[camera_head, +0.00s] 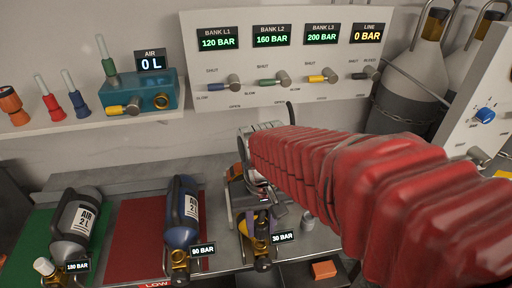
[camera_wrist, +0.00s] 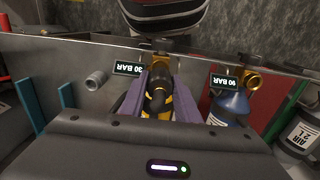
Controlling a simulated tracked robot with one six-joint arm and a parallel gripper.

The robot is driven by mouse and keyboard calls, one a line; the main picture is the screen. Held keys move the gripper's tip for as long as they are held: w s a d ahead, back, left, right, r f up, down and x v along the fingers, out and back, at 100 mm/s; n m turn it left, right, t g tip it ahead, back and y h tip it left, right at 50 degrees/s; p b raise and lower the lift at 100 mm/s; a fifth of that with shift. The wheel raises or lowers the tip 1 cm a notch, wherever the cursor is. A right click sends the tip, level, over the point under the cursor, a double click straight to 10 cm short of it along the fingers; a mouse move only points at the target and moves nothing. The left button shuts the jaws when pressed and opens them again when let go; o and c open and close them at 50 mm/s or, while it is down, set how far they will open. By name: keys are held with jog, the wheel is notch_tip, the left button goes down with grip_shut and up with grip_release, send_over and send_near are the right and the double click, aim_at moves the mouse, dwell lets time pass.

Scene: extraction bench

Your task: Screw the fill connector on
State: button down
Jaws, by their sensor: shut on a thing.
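In the head view my gripper (camera_head: 262,222) is low over the middle of the bench, at the same brass valve (camera_head: 262,249).
A blue bottle (camera_head: 184,207) marked 90 BAR lies on the red mat (camera_head: 137,237), left of my gripper. A grey bottle (camera_head: 73,222) lies on the green mat (camera_head: 27,257). The valve panel (camera_head: 290,65) is behind.

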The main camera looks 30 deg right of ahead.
aim_at(260, 233)
jog(key=shift+f, duration=1.8)
jog(key=shift+m, duration=0.3)
jog(key=m, duration=0.4)
jog(key=shift+m, duration=2.3)
jog(key=c, duration=1.3)
grip_release()
jog(key=shift+o, duration=0.2)
notch_tip(260, 233, up, 14)
jog(key=shift+f, duration=0.15)
